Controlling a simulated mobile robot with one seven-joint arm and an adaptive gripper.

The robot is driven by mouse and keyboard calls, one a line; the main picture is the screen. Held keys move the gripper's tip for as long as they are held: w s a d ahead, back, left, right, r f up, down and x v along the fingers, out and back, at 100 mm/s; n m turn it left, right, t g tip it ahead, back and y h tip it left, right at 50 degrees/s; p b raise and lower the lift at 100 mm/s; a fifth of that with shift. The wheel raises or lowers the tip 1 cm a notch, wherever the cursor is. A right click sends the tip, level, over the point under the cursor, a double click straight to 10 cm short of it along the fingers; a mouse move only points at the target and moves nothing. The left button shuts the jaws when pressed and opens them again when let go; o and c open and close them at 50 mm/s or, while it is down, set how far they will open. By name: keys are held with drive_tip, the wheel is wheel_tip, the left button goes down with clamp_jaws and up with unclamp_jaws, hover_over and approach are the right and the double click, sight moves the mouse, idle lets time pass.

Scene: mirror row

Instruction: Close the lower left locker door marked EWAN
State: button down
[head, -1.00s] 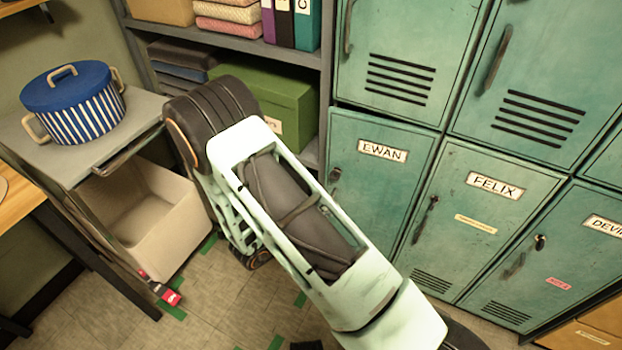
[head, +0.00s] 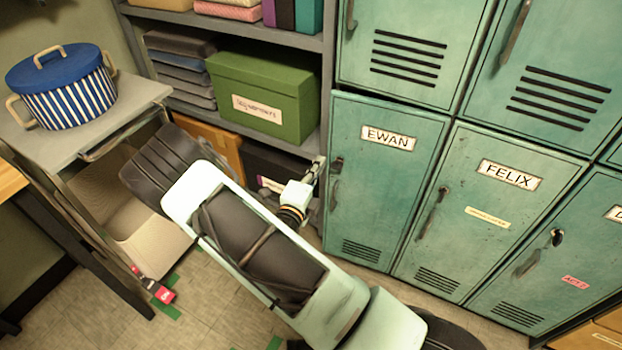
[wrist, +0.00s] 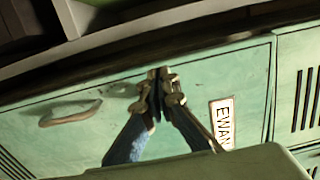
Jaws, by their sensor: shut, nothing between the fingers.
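The EWAN locker door (head: 385,190) is a green lower door with a white name label, slots near its foot and a handle near its left edge. It looks flush or nearly flush with its frame; I cannot tell whether a small gap is left. My gripper (head: 319,165) is shut and empty at the door's left edge, near the lock. In the wrist view my gripper (wrist: 160,78) has its fingertips together in front of the EWAN door (wrist: 75,90), near its edge. Whether they touch it is unclear.
The FELIX door (head: 480,215) stands shut to the right. A grey shelf with a green box (head: 265,98) is left of the lockers. A blue striped pot (head: 65,88) stands on a grey cabinet at far left.

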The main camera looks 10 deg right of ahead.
sight(328, 148)
drive_tip(key=shift+x, duration=2.15)
drive_tip(key=b+x, duration=0.2)
drive_tip(key=x, duration=0.2)
drive_tip(key=shift+a+r, duration=0.15)
drive_tip(key=shift+w, duration=0.1)
drive_tip(key=shift+b, duration=0.45)
